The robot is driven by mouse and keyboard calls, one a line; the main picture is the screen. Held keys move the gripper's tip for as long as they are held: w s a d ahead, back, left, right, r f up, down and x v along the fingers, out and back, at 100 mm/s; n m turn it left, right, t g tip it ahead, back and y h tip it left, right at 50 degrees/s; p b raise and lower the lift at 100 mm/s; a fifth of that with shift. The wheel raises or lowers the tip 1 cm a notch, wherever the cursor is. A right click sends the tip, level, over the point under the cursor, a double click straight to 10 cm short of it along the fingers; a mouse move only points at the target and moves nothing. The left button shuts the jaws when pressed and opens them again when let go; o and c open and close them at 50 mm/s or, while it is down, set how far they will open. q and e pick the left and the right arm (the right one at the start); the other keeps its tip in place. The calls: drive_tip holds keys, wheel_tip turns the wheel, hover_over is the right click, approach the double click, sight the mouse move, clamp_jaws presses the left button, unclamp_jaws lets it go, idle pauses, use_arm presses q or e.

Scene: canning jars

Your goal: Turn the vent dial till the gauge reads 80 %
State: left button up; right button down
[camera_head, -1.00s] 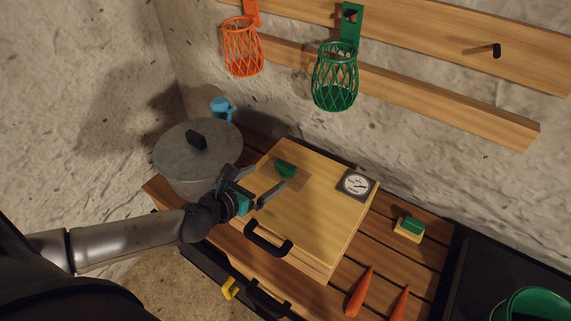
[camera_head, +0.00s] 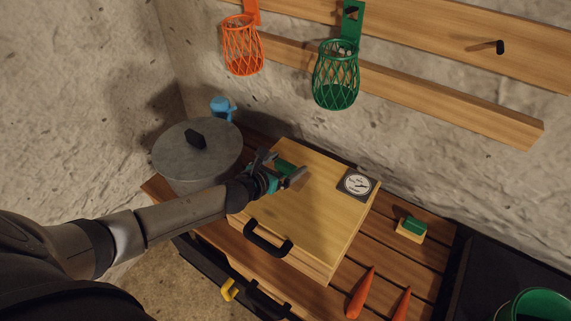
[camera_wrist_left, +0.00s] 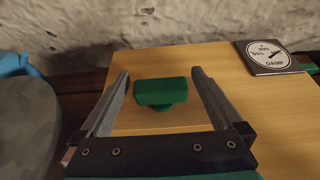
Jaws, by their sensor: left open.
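The green vent dial (camera_head: 284,168) sits on top of the pale wooden box (camera_head: 318,213). In the left wrist view the dial (camera_wrist_left: 162,93) stands between my spread fingers, with a gap on each side. My left gripper (camera_head: 281,170) is open at the dial and partly hides it in the head view. The round white gauge (camera_head: 356,184) is on the box's far right corner. In the left wrist view the gauge (camera_wrist_left: 268,54) shows the word DAMP and a dark needle; its exact reading is too small to tell. My right gripper is not in view.
A grey lidded pot (camera_head: 198,160) stands close left of the box, with a blue mug (camera_head: 222,108) behind it. A black handle (camera_head: 268,240) juts from the box front. Two carrots (camera_head: 361,292) and a green-topped block (camera_head: 411,228) lie to the right. Baskets hang above.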

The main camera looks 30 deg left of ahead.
use_arm(q)
drive_tip(key=c, duration=1.2)
drive_tip(key=shift+c, duration=0.2)
drive_tip(key=shift+d+n+y+p, duration=0.1)
drive_tip(key=shift+n+y+p, duration=0.6)
drive_tip(key=shift+n+y, duration=0.3)
drive_tip(key=n+y+p, duration=0.1)
drive_tip(key=n+y, duration=0.1)
drive_tip(key=shift+y, duration=0.4)
drive_tip(key=n+g+y, duration=0.1)
drive_tip(key=n+y, duration=0.1)
drive_tip(key=shift+n+y+p, duration=0.3)
drive_tip(key=shift+n+g+y, duration=0.7)
drive_tip(key=shift+n+y, duration=0.4)
